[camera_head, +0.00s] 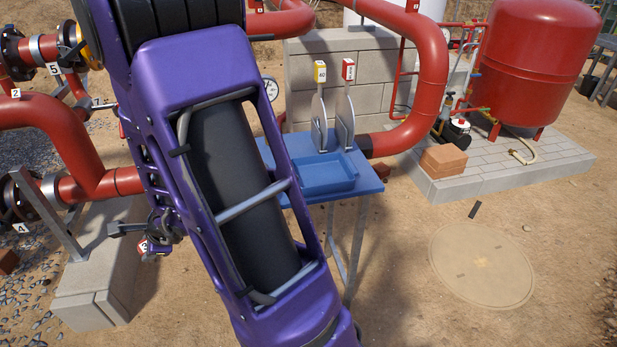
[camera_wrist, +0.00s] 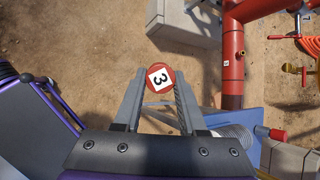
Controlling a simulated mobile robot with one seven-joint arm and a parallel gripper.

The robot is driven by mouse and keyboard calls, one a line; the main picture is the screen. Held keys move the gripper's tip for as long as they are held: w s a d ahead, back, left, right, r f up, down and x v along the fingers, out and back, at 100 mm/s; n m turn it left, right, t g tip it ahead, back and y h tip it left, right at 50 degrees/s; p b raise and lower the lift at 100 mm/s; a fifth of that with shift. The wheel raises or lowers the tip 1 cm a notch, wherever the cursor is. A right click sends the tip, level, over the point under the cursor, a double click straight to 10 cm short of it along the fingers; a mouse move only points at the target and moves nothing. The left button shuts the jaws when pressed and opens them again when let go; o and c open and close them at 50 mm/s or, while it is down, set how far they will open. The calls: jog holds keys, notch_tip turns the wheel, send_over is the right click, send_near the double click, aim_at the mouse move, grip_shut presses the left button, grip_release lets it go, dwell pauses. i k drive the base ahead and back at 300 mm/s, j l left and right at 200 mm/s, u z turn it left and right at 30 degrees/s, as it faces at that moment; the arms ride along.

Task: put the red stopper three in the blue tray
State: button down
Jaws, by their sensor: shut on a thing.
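The red stopper three (camera_wrist: 161,68) is a round red piece with a white label marked 3. In the wrist view it sits between the two grey fingertips of my gripper (camera_wrist: 159,84), which is shut on it. The stopper is held above sandy ground. In the head view a red piece marked 3 (camera_head: 143,246) shows at the left edge of my purple arm, left of the table; my fingers are mostly hidden there. The blue tray (camera_head: 326,190) is a shallow tray on the blue table, right of my arm, and its visible part looks empty.
Red pipes (camera_head: 75,140) and a concrete block (camera_head: 95,275) are at the left. A red tank (camera_head: 530,60) stands back right.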

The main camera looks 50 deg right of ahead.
aim_at(334, 179)
jog(key=k+l+z, duration=0.1)
jog(key=z, duration=0.25)
jog(key=k+l+z, duration=0.1)
jog(key=l+z, duration=0.25)
